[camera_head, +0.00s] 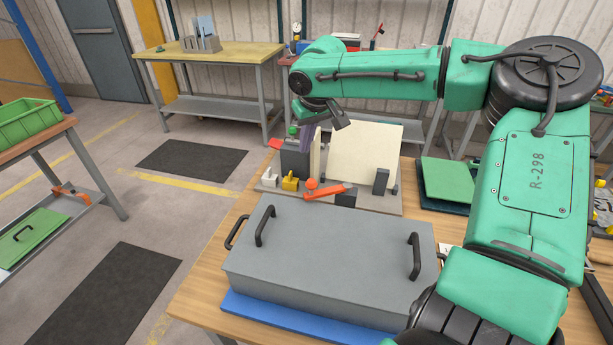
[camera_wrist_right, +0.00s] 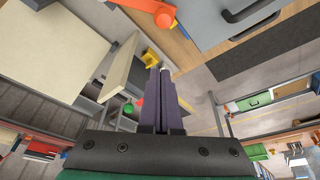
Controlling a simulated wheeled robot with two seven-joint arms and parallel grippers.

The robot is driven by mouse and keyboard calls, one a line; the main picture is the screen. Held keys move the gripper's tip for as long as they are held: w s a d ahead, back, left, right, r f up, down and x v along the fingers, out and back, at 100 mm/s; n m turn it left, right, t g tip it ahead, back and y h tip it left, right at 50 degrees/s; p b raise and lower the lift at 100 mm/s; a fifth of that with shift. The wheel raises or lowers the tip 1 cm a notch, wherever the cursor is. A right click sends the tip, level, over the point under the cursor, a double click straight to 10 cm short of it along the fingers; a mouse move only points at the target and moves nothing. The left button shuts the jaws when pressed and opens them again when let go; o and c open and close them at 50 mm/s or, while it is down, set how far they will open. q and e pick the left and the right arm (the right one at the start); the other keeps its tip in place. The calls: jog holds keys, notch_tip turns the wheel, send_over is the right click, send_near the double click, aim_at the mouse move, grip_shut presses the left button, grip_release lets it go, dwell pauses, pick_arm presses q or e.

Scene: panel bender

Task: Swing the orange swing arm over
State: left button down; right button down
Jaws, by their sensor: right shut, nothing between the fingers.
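The orange swing arm (camera_head: 325,192) lies low at the front of the panel bender (camera_head: 385,206), with a round orange knob at its left end. It also shows in the right wrist view (camera_wrist_right: 143,5) at the top edge, beyond the fingertips. A cream panel (camera_head: 365,154) stands tilted on the bender behind the arm. My right gripper (camera_head: 308,136) is above the bender's left side, behind and above the orange arm and apart from it. Its purple fingers (camera_wrist_right: 160,82) are shut and empty. My left gripper is not in view.
A yellow part (camera_head: 290,183) and a dark grey block (camera_head: 295,160) stand left of the orange arm. A large grey box (camera_head: 330,250) with black handles fills the bench in front. A green panel (camera_head: 447,180) lies to the right.

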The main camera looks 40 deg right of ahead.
jog(key=shift+w+d+f, duration=0.1)
jog(key=shift+d+f, duration=0.05)
jog(key=shift+f, duration=0.05)
notch_tip(320, 180, down, 9)
jog(key=s+p, duration=0.1)
jog(key=p, duration=0.3)
jog(key=shift+r, duration=0.2)
dwell(0.4)
jog(key=shift+w, duration=0.1)
